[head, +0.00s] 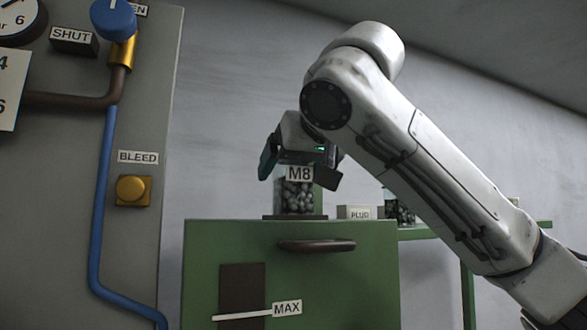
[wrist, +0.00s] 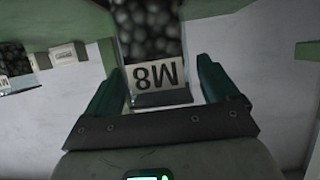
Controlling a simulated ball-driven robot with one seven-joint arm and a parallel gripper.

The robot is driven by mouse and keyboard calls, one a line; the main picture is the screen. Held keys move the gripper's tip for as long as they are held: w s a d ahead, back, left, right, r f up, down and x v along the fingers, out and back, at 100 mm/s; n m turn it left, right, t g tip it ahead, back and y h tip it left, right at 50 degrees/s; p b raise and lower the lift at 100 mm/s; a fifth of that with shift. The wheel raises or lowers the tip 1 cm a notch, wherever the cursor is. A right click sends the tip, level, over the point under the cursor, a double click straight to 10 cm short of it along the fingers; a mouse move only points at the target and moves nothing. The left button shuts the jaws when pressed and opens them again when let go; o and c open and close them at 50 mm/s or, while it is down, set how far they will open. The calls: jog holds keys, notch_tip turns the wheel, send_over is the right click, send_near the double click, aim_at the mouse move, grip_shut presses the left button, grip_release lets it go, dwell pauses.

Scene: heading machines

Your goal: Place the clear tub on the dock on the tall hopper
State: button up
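A clear tub (head: 294,195) full of dark round pieces, labelled M8, stands upright on a dark, flat dock (head: 295,217) on top of the green tall hopper (head: 340,265). In the wrist view the tub (wrist: 150,30) shows between my fingers, its label upside down. My gripper (head: 298,172) is at the tub's upper part, with one teal finger on either side. In the wrist view my gripper (wrist: 158,88) is open, with a gap between each finger and the tub. The tub's far side is hidden.
A green bench (head: 425,232) stands behind at right, with a PLUG label block (head: 359,212) and another clear container of dark pieces (head: 398,211), partly behind my arm. A grey panel (head: 140,240) with valve, blue pipe and BLEED button (head: 131,189) stands at left.

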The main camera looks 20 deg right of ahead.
jog(key=shift+r, duration=0.1)
jog(key=shift+r, duration=0.2)
jog(key=b+v, duration=0.4)
jog(key=v, duration=0.8)
